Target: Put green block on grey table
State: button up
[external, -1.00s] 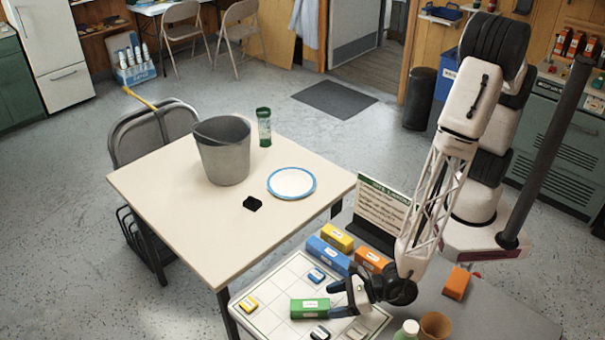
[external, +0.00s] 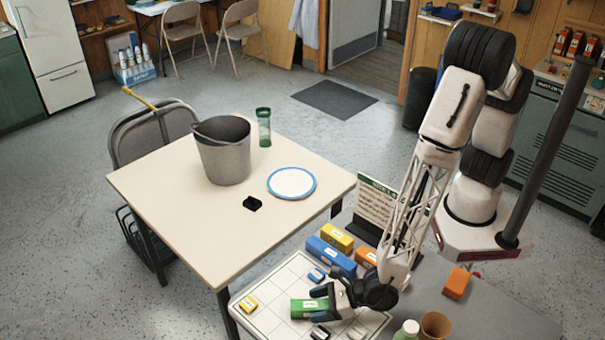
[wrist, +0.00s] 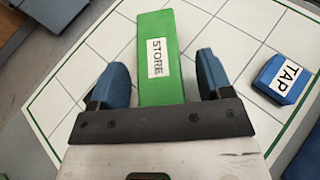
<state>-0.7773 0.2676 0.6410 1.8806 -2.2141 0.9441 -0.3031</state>
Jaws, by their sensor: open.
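The green block (external: 305,309), with a white label reading STORE, lies on the white gridded board (external: 262,286) at the front. It also shows in the wrist view (wrist: 158,48). My gripper (external: 325,301) is open, with its fingers on either side of the green block's near part. In the wrist view my gripper (wrist: 158,82) shows a gap between each blue fingertip and the block. The near end of the block is hidden behind the gripper body. The grey table (external: 480,318) carries the board and my arm's base.
A blue TAP block (wrist: 283,78) lies right of the green one in the wrist view. Long blue (external: 330,256), yellow (external: 337,237) and orange (external: 456,283) blocks lie nearby. A brown cup (external: 434,327) and white-lidded bottle (external: 408,329) stand at the front. The cream table holds a bucket (external: 224,152) and plate (external: 291,184).

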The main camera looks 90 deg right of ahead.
aim_at(317, 304)
dwell(0.6)
jog(key=c, duration=1.2)
jog(key=shift+o, duration=0.2)
jog(key=shift+r, duration=0.15)
jog(key=shift+r, duration=4.85)
jog(key=shift+w+d, duration=0.1)
jog(key=shift+w, duration=0.05)
